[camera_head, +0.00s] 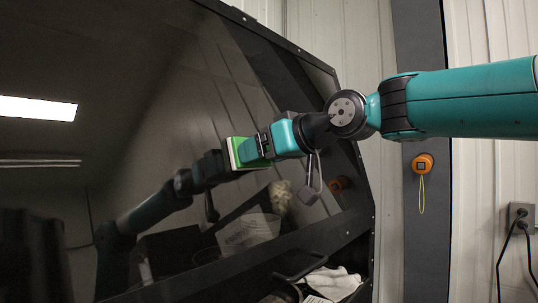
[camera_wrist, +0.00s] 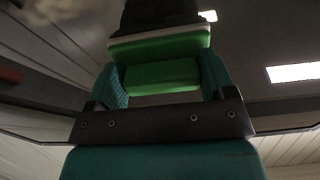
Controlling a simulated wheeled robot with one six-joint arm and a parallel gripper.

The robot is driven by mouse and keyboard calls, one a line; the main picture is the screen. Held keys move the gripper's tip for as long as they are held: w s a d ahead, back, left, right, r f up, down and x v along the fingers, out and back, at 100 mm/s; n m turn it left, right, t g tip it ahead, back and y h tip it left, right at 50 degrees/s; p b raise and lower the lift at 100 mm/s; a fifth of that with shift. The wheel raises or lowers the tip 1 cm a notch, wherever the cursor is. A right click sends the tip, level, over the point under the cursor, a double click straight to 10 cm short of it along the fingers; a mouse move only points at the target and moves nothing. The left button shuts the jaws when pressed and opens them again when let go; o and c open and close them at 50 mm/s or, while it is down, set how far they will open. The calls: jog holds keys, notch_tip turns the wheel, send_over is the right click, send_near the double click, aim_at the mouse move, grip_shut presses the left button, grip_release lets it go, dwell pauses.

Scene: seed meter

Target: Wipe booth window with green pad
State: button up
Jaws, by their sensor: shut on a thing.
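The booth window (camera_head: 160,110) is a large dark glossy pane in a black frame, tilted across the left of the head view. It mirrors my arm and a ceiling light. My gripper (camera_head: 262,146) is shut on the green pad (camera_head: 240,153), which has a pale face turned to the glass. The pad is at the pane or very close to it; I cannot tell if it touches. In the wrist view the green pad (camera_wrist: 162,75) sits between the two teal fingers of my gripper (camera_wrist: 165,85), with the dark pane beyond it.
An orange knob with a yellow cord (camera_head: 422,163) hangs on a dark post right of the window. A wall socket with black plugs (camera_head: 521,213) is at the far right. A white cloth (camera_head: 335,281) and papers lie below the window's lower edge.

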jog(key=shift+d, duration=0.15)
jog(key=shift+b+v, duration=0.8)
jog(key=shift+v, duration=2.15)
jog(key=shift+r, duration=0.1)
jog(key=shift+v, duration=1.4)
jog(key=shift+d, duration=0.1)
